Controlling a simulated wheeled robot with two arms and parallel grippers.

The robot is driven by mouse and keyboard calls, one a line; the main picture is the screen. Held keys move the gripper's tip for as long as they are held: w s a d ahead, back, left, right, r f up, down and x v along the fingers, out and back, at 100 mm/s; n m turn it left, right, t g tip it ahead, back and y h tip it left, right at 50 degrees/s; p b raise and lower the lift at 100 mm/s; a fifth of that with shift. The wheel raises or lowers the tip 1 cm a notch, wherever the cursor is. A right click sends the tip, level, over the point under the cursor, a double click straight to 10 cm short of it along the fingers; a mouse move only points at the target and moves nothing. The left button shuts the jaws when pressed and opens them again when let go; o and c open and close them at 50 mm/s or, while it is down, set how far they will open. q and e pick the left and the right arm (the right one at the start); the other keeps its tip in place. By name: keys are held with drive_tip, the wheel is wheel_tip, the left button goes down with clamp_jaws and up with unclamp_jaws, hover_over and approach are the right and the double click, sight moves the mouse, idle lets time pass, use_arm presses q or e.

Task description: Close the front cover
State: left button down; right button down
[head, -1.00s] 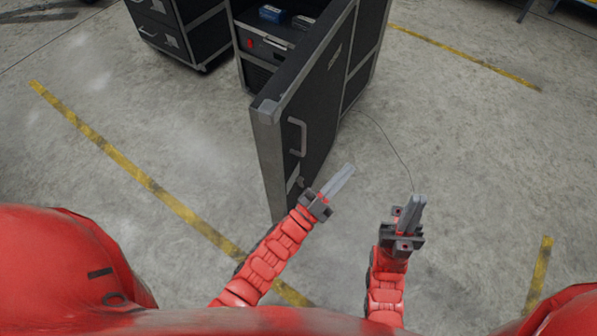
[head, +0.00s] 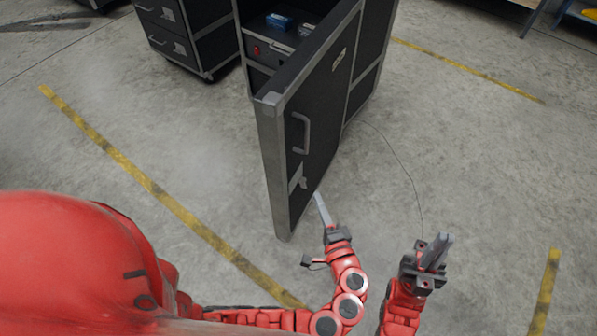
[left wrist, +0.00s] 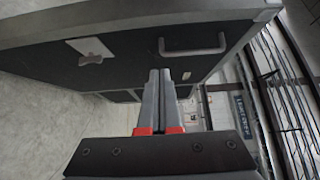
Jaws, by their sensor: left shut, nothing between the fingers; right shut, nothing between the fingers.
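The front cover (head: 318,130) is a black panel with a metal frame, swung open from the black case (head: 369,62) and standing upright. Its outer face carries a grey handle (head: 301,133) and a latch (head: 298,178). My left gripper (head: 319,198) is shut and empty, close to the lower part of that face; I cannot tell whether it touches. The left wrist view shows the cover (left wrist: 135,60) ahead of the shut fingers (left wrist: 159,88), with its handle (left wrist: 193,46) and latch (left wrist: 91,48). My right gripper (head: 440,245) is shut and empty, to the right, apart from the cover.
The case's open front shows a blue item (head: 279,22) and a red switch (head: 257,50) inside. Another black case with drawers (head: 180,38) stands to the left. A thin cable (head: 408,170) lies on the floor.

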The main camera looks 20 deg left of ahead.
use_arm(q)
drive_tip(key=p, duration=0.1)
approach(288, 156)
drive_tip(key=w+d, duration=0.1)
drive_tip(key=w, duration=0.2)
drive_tip(key=a, duration=0.1)
drive_tip(key=w+a, duration=0.1)
drive_tip(key=a+p, duration=0.1)
drive_tip(key=shift+w+a, duration=0.1)
drive_tip(key=shift+w, duration=0.2)
drive_tip(key=shift+w+a, duration=0.1)
drive_tip(key=shift+a, duration=0.4)
